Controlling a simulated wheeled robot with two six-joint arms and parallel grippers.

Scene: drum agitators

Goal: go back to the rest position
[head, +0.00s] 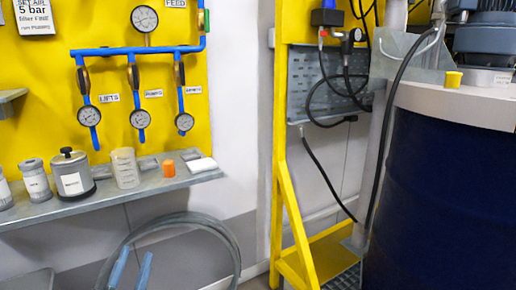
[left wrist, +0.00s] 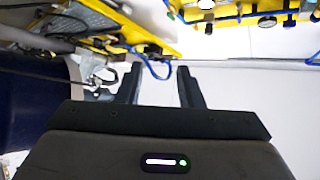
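My left gripper (head: 131,270) shows at the bottom left of the head view, only as two bluish fingertips. They stand apart in front of the coiled grey hose, below the shelf. In the left wrist view the same gripper (left wrist: 160,88) has its two dark fingers apart with nothing between them, so it is open and empty. My right gripper is in neither view.
A metal shelf (head: 110,194) holds jars, a beaker and an orange cap, under a yellow panel (head: 100,32) with gauges on blue pipes. A coiled hose (head: 232,244) hangs below. A yellow frame (head: 283,190) and a dark blue drum (head: 440,200) stand right.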

